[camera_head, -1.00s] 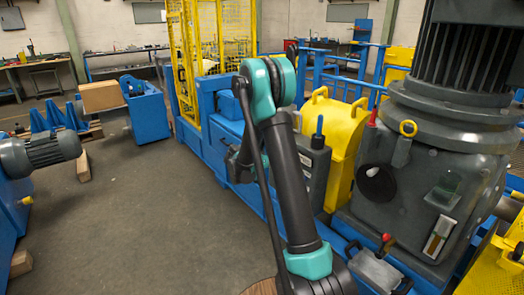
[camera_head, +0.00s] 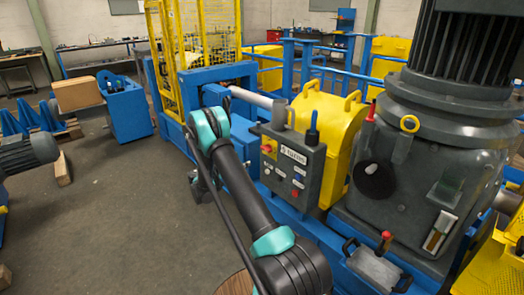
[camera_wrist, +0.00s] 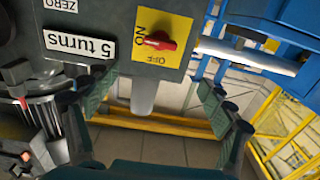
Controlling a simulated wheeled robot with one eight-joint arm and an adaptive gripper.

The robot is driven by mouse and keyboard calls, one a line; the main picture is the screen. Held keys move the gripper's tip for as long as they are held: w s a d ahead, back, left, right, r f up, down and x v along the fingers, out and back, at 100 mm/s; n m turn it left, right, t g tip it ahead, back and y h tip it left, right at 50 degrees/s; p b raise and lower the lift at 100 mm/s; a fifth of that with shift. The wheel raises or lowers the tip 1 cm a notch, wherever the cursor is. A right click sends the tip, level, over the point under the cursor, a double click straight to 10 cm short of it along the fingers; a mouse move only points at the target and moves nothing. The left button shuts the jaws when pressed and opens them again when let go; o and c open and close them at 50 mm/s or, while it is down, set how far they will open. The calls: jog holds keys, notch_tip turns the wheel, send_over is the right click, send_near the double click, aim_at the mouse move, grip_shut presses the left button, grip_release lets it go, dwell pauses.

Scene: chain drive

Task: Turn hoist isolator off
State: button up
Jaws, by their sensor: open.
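The isolator is a red knob on a yellow plate (camera_head: 269,148) at the upper left of a grey control box (camera_head: 307,168). In the wrist view the red knob (camera_wrist: 159,42) lies roughly crosswise on its yellow plate, which reads ON at the left and OFF below. The knob's left end is beside the ON word. My gripper (camera_wrist: 156,112) is open and empty, its two fingers wide apart below the knob in the picture. No finger visibly touches the knob. In the head view my arm stands left of the box and my fingertips cannot be made out.
The box carries other buttons and labels, including "5 turns" (camera_wrist: 81,45), and a blue-handled lever (camera_head: 313,127). A yellow guard (camera_head: 337,128) and a large grey motor housing (camera_head: 420,165) stand right. Blue framing lies behind. Open floor (camera_head: 120,215) is at left.

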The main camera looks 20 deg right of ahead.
aim_at(264, 149)
jog(key=x, duration=1.5)
jog(key=shift+d, duration=0.15)
jog(key=shift+c, duration=0.3)
jog(key=c, duration=1.1)
